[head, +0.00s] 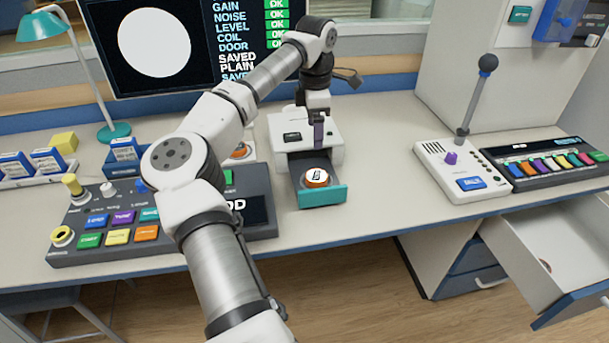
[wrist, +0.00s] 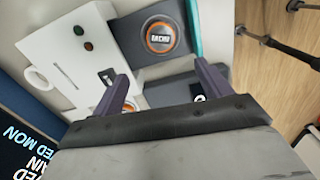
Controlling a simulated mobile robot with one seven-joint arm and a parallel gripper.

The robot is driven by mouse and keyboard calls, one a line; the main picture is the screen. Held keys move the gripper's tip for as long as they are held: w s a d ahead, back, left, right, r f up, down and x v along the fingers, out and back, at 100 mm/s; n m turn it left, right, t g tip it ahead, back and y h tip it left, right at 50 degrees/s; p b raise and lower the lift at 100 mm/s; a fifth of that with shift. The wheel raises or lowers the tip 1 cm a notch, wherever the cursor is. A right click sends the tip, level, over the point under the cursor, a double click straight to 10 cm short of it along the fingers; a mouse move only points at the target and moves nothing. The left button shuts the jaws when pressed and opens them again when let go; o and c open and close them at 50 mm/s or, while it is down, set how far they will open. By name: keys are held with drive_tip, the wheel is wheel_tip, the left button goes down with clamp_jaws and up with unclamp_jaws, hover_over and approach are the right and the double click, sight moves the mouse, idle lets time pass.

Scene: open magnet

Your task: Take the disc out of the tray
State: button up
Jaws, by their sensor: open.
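The disc (head: 317,178) is orange-rimmed with a pale, marked centre. It lies flat in the grey tray (head: 305,195), which is pulled out of a white box (head: 280,125) and has a teal front. My gripper (head: 318,130) is above the white box, behind the disc. In the wrist view my gripper (wrist: 160,82) is open, its dark purple fingers apart with nothing held, and the disc lies beyond their tips.
A second orange-rimmed round thing (head: 241,151) sits left of the box, partly hidden by my arm. A button console (head: 110,225) fills the desk's left. A lever unit (head: 462,170) and coloured-key panel (head: 550,162) stand right. An open drawer (head: 545,245) juts out at lower right.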

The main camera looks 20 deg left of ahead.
drive_tip(key=p, duration=0.1)
hover_over(315, 175)
drive_tip(key=f, duration=0.8)
drive_tip(key=shift+a+f, duration=0.2)
drive_tip(key=shift+a, duration=0.1)
drive_tip(key=shift+d+f+p, duration=0.15)
drive_tip(key=shift+f+p, duration=0.4)
drive_tip(key=shift+f, duration=0.8)
drive_tip(key=shift+d+f+p, duration=0.1)
drive_tip(key=shift+f+p, duration=0.4)
drive_tip(key=shift+f, duration=0.85)
drive_tip(key=c, duration=1.2)
drive_tip(key=shift+r, duration=0.1)
